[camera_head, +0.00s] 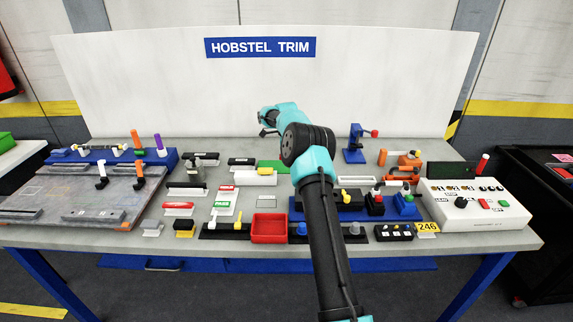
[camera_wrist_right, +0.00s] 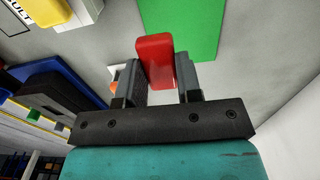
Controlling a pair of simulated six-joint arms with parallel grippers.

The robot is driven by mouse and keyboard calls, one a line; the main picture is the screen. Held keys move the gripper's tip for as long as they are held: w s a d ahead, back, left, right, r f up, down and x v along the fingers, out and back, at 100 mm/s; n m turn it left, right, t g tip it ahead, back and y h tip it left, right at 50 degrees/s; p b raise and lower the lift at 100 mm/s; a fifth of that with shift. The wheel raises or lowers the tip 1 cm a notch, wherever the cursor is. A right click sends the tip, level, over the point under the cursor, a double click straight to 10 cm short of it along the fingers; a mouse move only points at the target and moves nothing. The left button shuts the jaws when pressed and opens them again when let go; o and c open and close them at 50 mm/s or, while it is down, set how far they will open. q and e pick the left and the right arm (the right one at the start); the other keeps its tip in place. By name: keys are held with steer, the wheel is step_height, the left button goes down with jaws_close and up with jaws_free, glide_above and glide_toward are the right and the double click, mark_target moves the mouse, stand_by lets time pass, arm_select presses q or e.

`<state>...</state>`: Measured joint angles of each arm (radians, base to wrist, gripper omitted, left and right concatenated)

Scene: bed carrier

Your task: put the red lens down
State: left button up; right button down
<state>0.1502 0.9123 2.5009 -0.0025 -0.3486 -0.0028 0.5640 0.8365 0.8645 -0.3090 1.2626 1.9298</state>
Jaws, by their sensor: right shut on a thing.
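The red lens (camera_wrist_right: 155,58) is a small glossy red block with rounded edges in the right wrist view. My right gripper (camera_wrist_right: 163,80) is shut on it, with a grey finger on each side. The lens is in front of part of a flat green patch (camera_wrist_right: 192,22); I cannot tell its height above the table. In the head view my right arm reaches up from the bottom, and its hand is over the back of the table. There the lens is hidden. My left gripper does not show.
The green patch (camera_head: 272,164) lies at the table's back middle. Around it are several blocks and tools, a red tray (camera_head: 269,240), a blue stand (camera_head: 354,150) and a white control box (camera_head: 470,214). A white panel (camera_head: 180,90) stands behind the table.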

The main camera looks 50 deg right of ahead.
mark_target(287, 171)
steer(key=shift+f, duration=2.5)
steer(key=shift+f, duration=0.15)
steer(key=c, duration=0.8)
jaws_free()
step_height(287, 171, up, 12)
steer(key=shift+r, duration=0.15)
